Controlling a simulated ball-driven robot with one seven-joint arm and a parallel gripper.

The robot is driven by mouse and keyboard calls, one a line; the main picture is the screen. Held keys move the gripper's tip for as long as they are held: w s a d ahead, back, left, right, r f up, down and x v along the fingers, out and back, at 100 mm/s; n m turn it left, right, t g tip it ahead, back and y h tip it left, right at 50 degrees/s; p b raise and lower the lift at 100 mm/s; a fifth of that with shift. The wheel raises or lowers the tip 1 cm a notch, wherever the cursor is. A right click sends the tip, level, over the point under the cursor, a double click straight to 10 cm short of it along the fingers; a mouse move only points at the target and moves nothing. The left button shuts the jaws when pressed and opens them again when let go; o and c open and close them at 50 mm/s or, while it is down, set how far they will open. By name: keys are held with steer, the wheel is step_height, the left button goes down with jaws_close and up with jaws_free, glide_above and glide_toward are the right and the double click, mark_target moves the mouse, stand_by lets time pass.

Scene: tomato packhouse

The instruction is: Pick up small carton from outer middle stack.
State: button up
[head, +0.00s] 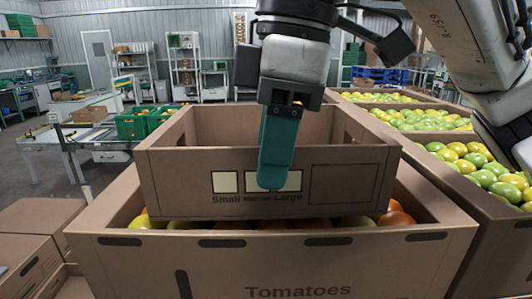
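A small brown cardboard carton (345,172) with an open, empty top is in the middle of the head view. Its front wall carries pale squares and the words "Small" and "Large". It sits at or just above the top of a larger carton marked "Tomatoes" (200,270); I cannot tell whether they touch. My gripper (277,150) points down at the middle of the small carton's front wall. One teal finger covers part of that wall and its labels. The other finger is hidden, so I cannot tell whether the wall is gripped.
Red and green tomatoes (397,215) show under the small carton. Cartons of green and yellow tomatoes (485,165) stand at the right. Closed brown cartons (45,215) are at the lower left. Behind are a white table (100,135) and green crates (132,125). Grey floor lies open at the left.

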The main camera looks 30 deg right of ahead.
steer(key=shift+w+a+f, duration=0.1)
steer(key=shift+f, duration=0.85)
steer(key=shift+w+a+f, duration=0.1)
steer(key=shift+f, duration=0.8)
steer(key=shift+c, duration=0.5)
jaws_close()
